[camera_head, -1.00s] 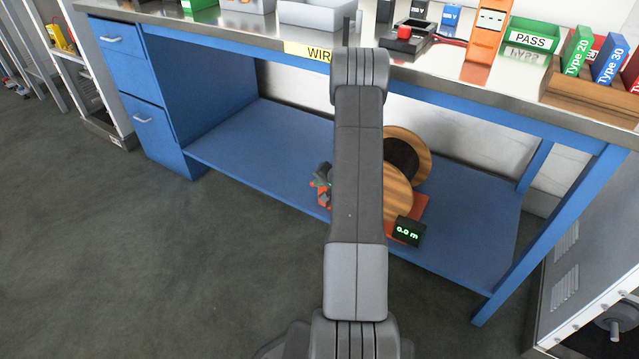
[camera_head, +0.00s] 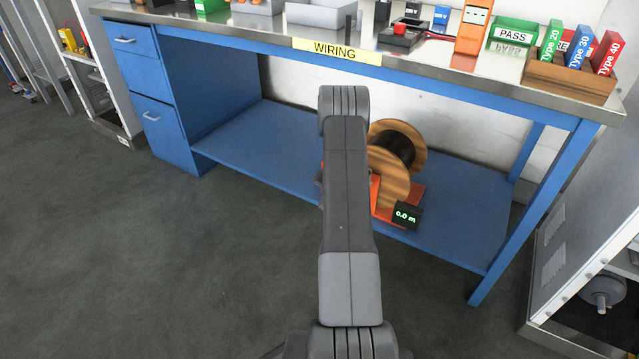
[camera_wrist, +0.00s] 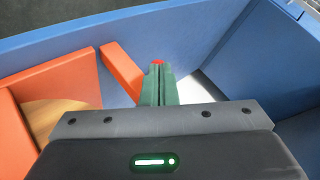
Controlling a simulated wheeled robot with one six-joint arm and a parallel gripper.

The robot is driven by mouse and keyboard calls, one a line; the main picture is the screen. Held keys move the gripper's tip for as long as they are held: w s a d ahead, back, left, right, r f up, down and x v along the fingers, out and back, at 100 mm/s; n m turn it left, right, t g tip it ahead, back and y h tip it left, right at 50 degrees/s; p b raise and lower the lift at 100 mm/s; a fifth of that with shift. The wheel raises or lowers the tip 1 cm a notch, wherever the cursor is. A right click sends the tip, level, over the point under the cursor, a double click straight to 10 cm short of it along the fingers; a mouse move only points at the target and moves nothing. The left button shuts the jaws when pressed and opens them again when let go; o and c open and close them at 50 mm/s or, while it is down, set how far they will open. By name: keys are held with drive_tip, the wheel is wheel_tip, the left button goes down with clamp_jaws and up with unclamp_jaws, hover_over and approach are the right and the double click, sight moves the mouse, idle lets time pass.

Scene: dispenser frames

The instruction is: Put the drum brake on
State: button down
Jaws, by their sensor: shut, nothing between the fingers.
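The wooden cable drum (camera_head: 392,178) with a dark core stands on an orange stand (camera_head: 417,192) on the blue lower shelf. My arm covers the drum's left part in the head view. In the wrist view, part of the drum's wood (camera_wrist: 58,112) shows beside an orange upright of the stand (camera_wrist: 22,148), left of my gripper. My gripper (camera_wrist: 158,72) is shut, its greenish fingers side by side. A small red spot shows at the fingertips; I cannot tell whether it is the brake or part of the fingers. An orange bar (camera_wrist: 121,71) lies just left of the fingers.
A small display (camera_head: 407,216) reading 0.0 m sits at the stand's front. The bench top (camera_head: 440,62) overhangs the shelf (camera_head: 470,235), which has free room to the right. A bench leg (camera_head: 535,210) stands at the right. A grey cabinet (camera_head: 580,240) is beyond it.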

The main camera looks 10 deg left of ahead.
drive_tip(key=shift+r, duration=0.15)
drive_tip(key=shift+r+p, duration=0.7)
drive_tip(key=s+d+r+p, duration=0.3)
drive_tip(key=s+d, duration=0.3)
drive_tip(key=s, duration=0.6)
drive_tip(key=shift+r, duration=0.6)
drive_tip(key=shift+w, duration=0.1)
